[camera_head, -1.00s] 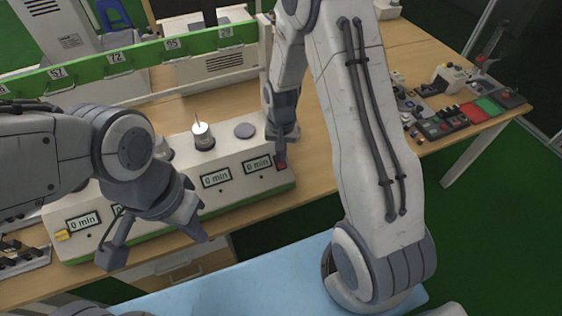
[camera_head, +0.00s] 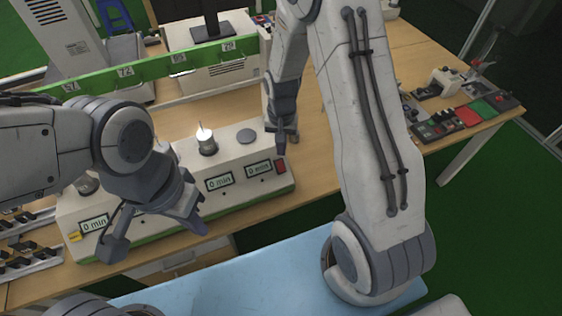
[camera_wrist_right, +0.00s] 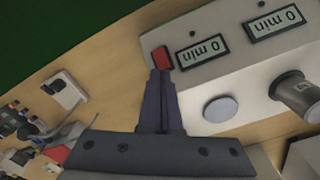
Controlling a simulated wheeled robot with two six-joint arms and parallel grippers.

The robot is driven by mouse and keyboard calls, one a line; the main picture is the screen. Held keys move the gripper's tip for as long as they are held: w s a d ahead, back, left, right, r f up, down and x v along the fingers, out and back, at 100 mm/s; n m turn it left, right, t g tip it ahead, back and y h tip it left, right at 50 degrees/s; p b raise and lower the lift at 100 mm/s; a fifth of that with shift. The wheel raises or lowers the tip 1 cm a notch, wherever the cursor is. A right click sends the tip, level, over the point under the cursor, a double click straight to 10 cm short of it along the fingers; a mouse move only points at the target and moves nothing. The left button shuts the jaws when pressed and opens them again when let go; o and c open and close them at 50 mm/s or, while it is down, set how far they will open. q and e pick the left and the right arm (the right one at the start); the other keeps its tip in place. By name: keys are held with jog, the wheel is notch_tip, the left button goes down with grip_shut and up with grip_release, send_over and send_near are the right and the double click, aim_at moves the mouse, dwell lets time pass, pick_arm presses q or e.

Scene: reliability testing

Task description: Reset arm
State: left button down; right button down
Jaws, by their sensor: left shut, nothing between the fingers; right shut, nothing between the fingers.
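A long white device (camera_head: 150,205) stands on the wooden table, with small displays reading "0 min" along its front. A red switch (camera_head: 281,166) sits at its right end; it also shows in the right wrist view (camera_wrist_right: 161,57). My right gripper (camera_head: 281,153) is shut and empty, its tips close to the red switch. In the right wrist view its closed fingers (camera_wrist_right: 160,76) end just short of the switch; I cannot tell whether they touch. My left gripper (camera_head: 199,227) is shut and empty, in front of the device, and hides part of its front.
Coloured switch blocks (camera_head: 467,116) lie at the table's right. A light blue surface (camera_head: 240,270) is in front.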

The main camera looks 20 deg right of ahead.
jog(key=shift+r, duration=0.35)
jog(key=s+a+r+n, duration=0.6)
jog(key=s+a+r, duration=0.2)
jog(key=a+r, duration=0.3)
jog(key=s+a+r+n, duration=0.1)
jog(key=s+r+n, duration=0.1)
jog(key=s, duration=0.3)
jog(key=s+a+r+n, duration=0.1)
jog(key=s+r+n, duration=0.1)
jog(key=s, duration=0.3)
jog(key=s+a+r+n+y, duration=0.1)
jog(key=s+r+n, duration=0.1)
jog(key=s, duration=0.3)
jog(key=shift+s+r+n+b, duration=0.25)
jog(key=shift+s+n+b, duration=0.15)
jog(key=shift+n, duration=0.1)
